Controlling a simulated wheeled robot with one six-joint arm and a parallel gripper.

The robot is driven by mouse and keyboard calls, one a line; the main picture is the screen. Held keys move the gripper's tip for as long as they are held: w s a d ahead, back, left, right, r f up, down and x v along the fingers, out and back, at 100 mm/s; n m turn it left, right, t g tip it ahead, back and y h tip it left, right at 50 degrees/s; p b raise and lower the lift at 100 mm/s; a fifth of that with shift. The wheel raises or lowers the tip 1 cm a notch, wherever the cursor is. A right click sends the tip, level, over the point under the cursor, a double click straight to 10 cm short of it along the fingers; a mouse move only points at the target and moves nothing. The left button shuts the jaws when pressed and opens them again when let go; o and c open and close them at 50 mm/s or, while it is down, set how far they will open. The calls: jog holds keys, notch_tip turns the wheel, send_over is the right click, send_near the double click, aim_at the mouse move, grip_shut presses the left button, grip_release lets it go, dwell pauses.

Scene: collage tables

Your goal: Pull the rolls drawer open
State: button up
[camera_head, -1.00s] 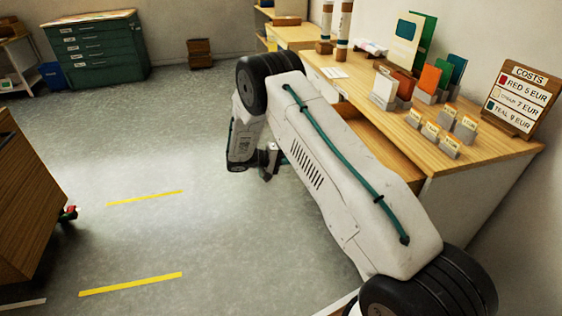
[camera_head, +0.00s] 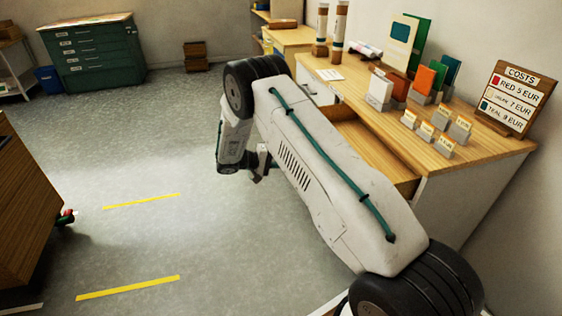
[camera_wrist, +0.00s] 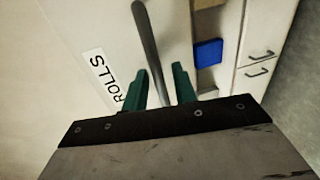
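The wrist view shows a pale drawer front with a white ROLLS label (camera_wrist: 106,78). A grey bar handle (camera_wrist: 147,35) runs along this front. My gripper (camera_wrist: 160,75) has two green fingers standing apart, with the bar seen between them and a gap visible beside it. I see no clear grip on the bar. In the head view an open drawer (camera_head: 377,152) shows its wooden inside under the desk top; my arm hides its front. My gripper is small and dark there (camera_head: 261,166), beside my forearm.
The wooden desk (camera_head: 470,155) carries card stands, small price tags, tubes and a COSTS sign (camera_head: 508,97). A green cabinet (camera_head: 93,52) stands at the back left. A wooden cabinet (camera_head: 30,210) is at the left edge. The floor between, with yellow strips, is clear.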

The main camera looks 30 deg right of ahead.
jog(key=v, duration=0.7)
jog(key=shift+a, duration=0.3)
jog(key=shift+w+r, duration=0.1)
jog(key=s+f+n+g+y, duration=0.1)
jog(key=s+f+n+y, duration=0.15)
jog(key=s, duration=0.25)
jog(key=s+a+r+t+y, duration=0.2)
jog(key=s+a+r+y, duration=0.1)
jog(key=s+r, duration=0.8)
jog(key=s+a+r+t+y, duration=0.2)
jog(key=s+r+y, duration=0.3)
jog(key=s+r, duration=0.6)
jog(key=s+a+r+t+y, duration=0.2)
jog(key=s+a+r+y, duration=0.2)
jog(key=s+r, duration=0.7)
jog(key=s, duration=0.6)
jog(key=shift+s+y, duration=0.3)
jog(key=shift+y, duration=0.05)
